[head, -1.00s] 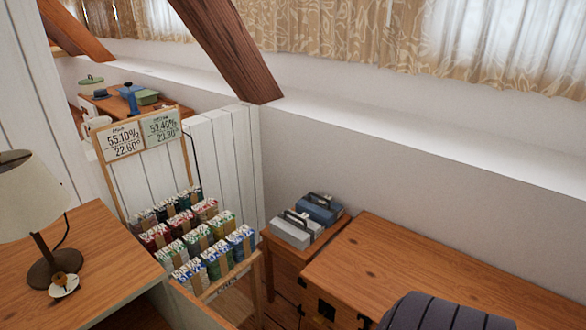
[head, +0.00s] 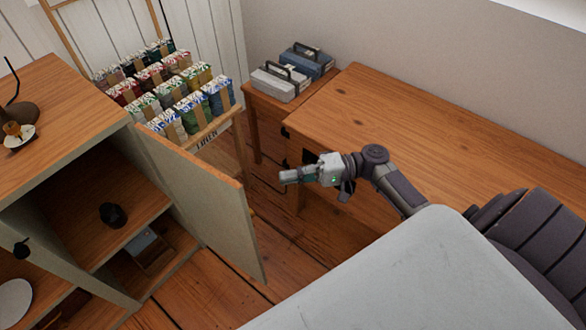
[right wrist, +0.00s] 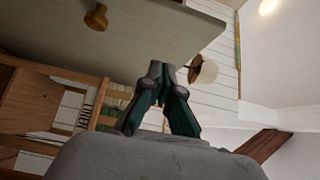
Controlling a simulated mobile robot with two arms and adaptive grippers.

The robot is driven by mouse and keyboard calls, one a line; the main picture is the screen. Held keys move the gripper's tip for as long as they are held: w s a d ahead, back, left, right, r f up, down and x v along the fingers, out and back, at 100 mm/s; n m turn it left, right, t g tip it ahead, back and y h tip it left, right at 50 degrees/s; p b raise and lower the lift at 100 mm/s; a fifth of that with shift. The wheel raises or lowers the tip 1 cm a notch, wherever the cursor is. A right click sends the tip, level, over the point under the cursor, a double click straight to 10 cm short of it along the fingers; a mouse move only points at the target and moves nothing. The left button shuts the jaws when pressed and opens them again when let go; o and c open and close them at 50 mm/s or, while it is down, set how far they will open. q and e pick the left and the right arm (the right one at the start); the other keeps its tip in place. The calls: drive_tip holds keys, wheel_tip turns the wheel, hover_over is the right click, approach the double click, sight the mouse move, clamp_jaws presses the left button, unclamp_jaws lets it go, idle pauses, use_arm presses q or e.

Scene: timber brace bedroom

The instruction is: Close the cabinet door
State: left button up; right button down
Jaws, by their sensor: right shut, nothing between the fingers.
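The cabinet (head: 65,90) stands at the left of the head view, with its wooden top and open shelves showing. Its door (head: 205,195) is swung open and juts out toward the middle. In the right wrist view the door's flat face (right wrist: 130,35) fills the upper part, with a round knob (right wrist: 96,17) on it. My right gripper (head: 285,177) is shut and empty, to the right of the door and apart from it. Its closed fingertips also show in the right wrist view (right wrist: 163,72). My left gripper is not in view.
A rack of bundled packets (head: 165,85) stands behind the door. A small table (head: 262,105) holding two grey and blue boxes is beside a wooden desk (head: 420,130). A dark cup (head: 113,214) sits on a cabinet shelf. Floor shows between door and desk.

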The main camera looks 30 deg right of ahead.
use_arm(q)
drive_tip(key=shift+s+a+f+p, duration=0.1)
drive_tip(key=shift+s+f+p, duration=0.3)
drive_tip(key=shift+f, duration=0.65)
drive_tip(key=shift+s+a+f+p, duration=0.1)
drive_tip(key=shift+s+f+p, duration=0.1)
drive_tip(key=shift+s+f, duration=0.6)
use_arm(e)
drive_tip(key=a, duration=1)
drive_tip(key=shift+w, duration=0.35)
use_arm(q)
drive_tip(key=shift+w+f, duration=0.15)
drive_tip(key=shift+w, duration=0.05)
use_arm(e)
drive_tip(key=shift+a, duration=0.1)
